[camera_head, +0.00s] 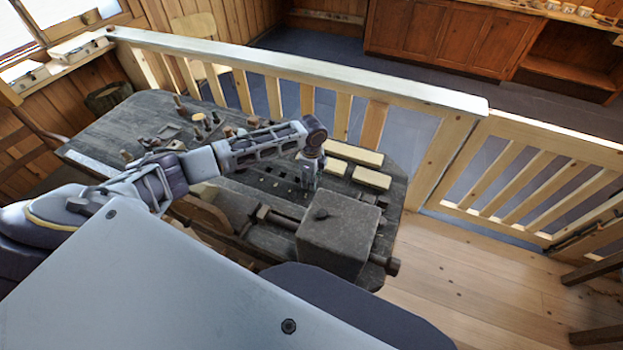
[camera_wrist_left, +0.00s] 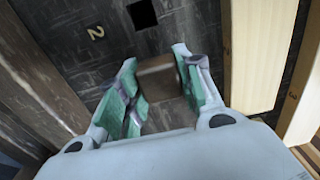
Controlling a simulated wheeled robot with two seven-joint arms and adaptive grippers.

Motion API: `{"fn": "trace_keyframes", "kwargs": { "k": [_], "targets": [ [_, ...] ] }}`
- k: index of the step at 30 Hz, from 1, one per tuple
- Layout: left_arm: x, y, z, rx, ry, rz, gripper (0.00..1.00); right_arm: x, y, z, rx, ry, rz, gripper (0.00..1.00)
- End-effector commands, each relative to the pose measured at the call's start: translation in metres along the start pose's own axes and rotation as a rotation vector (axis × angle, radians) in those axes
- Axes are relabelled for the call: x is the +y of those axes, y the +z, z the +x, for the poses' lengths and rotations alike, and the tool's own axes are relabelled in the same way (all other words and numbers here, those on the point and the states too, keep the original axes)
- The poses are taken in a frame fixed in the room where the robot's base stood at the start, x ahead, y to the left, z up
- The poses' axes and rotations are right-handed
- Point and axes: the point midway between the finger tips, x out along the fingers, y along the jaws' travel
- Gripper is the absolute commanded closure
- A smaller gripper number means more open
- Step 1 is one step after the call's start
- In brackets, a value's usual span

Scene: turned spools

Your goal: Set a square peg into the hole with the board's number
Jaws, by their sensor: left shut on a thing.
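My left gripper (camera_head: 311,180) points down over the right part of the dark workbench. In the left wrist view its green-padded fingers (camera_wrist_left: 160,95) are shut on a brown square peg (camera_wrist_left: 158,78). A black square hole (camera_wrist_left: 143,14) lies in the dark surface just beyond the peg. A pale "2" (camera_wrist_left: 95,32) is marked left of that hole. The peg is apart from the hole in this view; its lower end is hidden. A pale board (camera_wrist_left: 305,85) at the right carries a small dark mark like a "3". My right gripper is not in view.
Pale wooden boards (camera_head: 371,178) lie right of my gripper on the workbench (camera_head: 397,197). A large grey vise block (camera_head: 338,232) stands at its near edge. Several small turned pieces (camera_head: 197,120) stand at the left. A wooden railing (camera_head: 300,72) runs behind.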

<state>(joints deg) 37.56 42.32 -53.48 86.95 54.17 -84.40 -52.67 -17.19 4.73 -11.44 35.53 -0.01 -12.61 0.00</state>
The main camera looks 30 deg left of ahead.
Motion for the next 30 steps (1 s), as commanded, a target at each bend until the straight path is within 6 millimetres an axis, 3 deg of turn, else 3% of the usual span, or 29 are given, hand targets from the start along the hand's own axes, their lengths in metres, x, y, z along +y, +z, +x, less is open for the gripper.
{"fn": "trace_keyframes", "kwargs": {
  "k": [30],
  "targets": [
    [-0.0001, -0.0001, 0.0042, 0.000, 0.000, 0.000, 0.88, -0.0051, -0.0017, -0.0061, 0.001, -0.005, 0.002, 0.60]
  ]
}}
